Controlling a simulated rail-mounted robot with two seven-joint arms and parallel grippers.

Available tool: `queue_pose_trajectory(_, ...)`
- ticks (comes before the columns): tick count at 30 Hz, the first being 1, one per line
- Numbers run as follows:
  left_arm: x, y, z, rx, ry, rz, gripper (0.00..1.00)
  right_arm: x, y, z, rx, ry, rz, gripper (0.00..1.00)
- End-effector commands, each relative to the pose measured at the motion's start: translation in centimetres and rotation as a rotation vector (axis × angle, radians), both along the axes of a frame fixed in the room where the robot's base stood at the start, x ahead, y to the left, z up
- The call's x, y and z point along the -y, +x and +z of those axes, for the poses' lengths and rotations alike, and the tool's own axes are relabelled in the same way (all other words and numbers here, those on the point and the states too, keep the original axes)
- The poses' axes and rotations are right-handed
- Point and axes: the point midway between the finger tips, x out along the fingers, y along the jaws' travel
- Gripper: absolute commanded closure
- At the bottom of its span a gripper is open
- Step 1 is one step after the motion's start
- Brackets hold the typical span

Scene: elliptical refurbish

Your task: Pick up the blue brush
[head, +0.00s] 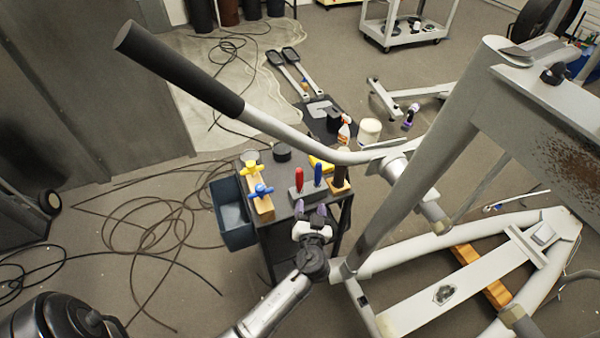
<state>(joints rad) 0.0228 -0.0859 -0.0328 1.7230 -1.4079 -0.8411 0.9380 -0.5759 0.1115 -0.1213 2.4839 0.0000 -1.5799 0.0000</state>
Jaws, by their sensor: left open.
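Two blue things are on the small dark cart (282,222). A blue upright handle (318,175) stands in a grey holder (306,192) beside a red handle (299,179). A blue T-shaped piece (261,191) sits on a wooden block (263,208) at the cart's left side. I cannot tell for sure which one is the blue brush; no bristles show. My left gripper (311,211) is open and looks empty, at the cart's near edge. In the picture it lies just below the grey holder. My right gripper is not in view.
A yellow T-shaped piece (249,169) is on the wooden block. A blue-grey bin (233,214) hangs at the cart's left. Cables (140,235) lie on the floor.

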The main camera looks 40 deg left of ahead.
Motion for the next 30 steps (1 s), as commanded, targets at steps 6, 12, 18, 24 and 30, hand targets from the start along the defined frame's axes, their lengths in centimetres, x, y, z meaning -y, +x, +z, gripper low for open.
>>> queue_pose_trajectory(6,1.1,1.0,1.1,0.21,-0.133,-0.086,0.44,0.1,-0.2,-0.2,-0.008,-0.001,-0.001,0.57)
queue_pose_trajectory(12,0.4,2.0,1.3,0.266,-0.192,-0.085,0.44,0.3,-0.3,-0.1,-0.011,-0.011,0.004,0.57)
queue_pose_trajectory(18,-1.9,4.6,1.3,0.268,-0.194,-0.084,0.44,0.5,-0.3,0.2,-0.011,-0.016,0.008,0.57)
queue_pose_trajectory(24,-3.7,6.7,1.2,0.266,-0.194,-0.083,0.44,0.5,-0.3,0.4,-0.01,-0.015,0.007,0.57)
queue_pose_trajectory(30,-4.4,7.6,1.2,0.267,-0.196,-0.084,0.44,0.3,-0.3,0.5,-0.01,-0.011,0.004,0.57)
